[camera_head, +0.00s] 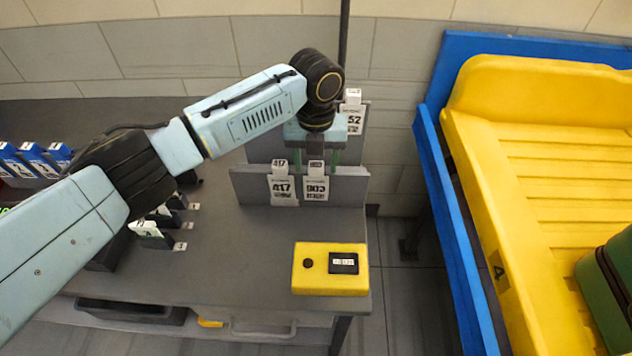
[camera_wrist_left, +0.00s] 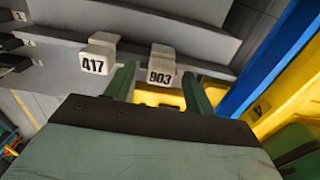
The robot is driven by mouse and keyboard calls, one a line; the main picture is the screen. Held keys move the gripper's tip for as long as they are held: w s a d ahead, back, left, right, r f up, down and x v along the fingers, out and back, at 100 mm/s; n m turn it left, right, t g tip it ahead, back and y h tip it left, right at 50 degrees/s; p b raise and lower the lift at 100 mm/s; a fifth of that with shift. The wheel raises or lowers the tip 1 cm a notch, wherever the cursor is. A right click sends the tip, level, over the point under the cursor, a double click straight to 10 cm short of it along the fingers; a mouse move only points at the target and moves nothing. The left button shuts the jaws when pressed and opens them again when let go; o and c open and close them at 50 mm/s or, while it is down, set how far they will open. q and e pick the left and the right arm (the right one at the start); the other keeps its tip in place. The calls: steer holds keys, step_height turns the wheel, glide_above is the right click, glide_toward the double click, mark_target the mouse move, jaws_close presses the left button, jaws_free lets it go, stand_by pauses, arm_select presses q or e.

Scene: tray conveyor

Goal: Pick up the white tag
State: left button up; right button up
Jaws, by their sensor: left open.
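Several white tags hang on the stepped grey rack at the back of the table. The white tag marked 903 (camera_head: 316,188) hangs on the front panel and also shows in the left wrist view (camera_wrist_left: 161,76). A white tag marked 417 (camera_head: 283,188) hangs just left of it, also in the left wrist view (camera_wrist_left: 94,64). Another white tag ending in 52 (camera_head: 353,120) hangs higher at the back. My left gripper (camera_head: 316,163) points down with its green fingers apart around the top of the 903 tag. Contact between them cannot be told. My right gripper is out of view.
A yellow box with a small display (camera_head: 330,284) sits at the table's front right. Blue and dark tag holders (camera_head: 35,160) stand at the left, partly behind my arm. A blue-framed conveyor (camera_head: 455,220) with a yellow tray (camera_head: 540,85) is at the right.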

arm_select(q)
steer(key=shift+f, duration=0.35)
steer(key=shift+c, duration=0.4)
jaws_close()
steer(key=shift+r, duration=0.15)
